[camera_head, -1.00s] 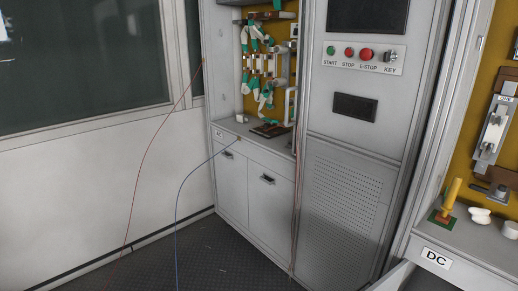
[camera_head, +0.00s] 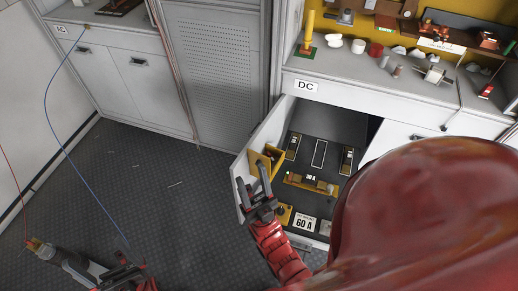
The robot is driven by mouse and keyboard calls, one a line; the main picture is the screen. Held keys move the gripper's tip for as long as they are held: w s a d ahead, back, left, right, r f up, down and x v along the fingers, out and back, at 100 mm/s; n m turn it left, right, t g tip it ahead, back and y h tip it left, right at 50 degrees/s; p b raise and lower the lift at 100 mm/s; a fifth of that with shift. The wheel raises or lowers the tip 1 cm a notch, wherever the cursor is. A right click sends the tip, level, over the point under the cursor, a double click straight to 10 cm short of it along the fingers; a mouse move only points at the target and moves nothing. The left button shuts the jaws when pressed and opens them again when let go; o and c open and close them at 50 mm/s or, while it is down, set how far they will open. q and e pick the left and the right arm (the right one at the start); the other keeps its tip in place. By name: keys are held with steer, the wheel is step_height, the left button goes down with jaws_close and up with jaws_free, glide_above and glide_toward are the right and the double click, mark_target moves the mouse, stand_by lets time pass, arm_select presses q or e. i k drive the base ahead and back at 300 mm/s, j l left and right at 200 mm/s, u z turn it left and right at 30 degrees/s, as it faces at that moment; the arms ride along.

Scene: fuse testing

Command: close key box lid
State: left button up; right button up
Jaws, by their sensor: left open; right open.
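I cannot pick out a key box or its lid with certainty. A small yellow open-topped box (camera_head: 273,156) sits at the inner side of the open cabinet door (camera_head: 270,127), below the DC label. My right gripper (camera_head: 252,177) is open in front of this door, just below the yellow box in the picture. I see nothing between its fingers. My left gripper (camera_head: 118,270) is open low at the left, above the dark floor, and partly cut off by the bottom edge.
The DC counter (camera_head: 350,85) above carries small parts. A grey probe-like tool (camera_head: 70,262) and a blue wire (camera_head: 47,105) are near my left gripper. My red arm covers the lower right.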

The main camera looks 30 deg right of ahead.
mark_target(255, 159)
steer(key=z, duration=0.9)
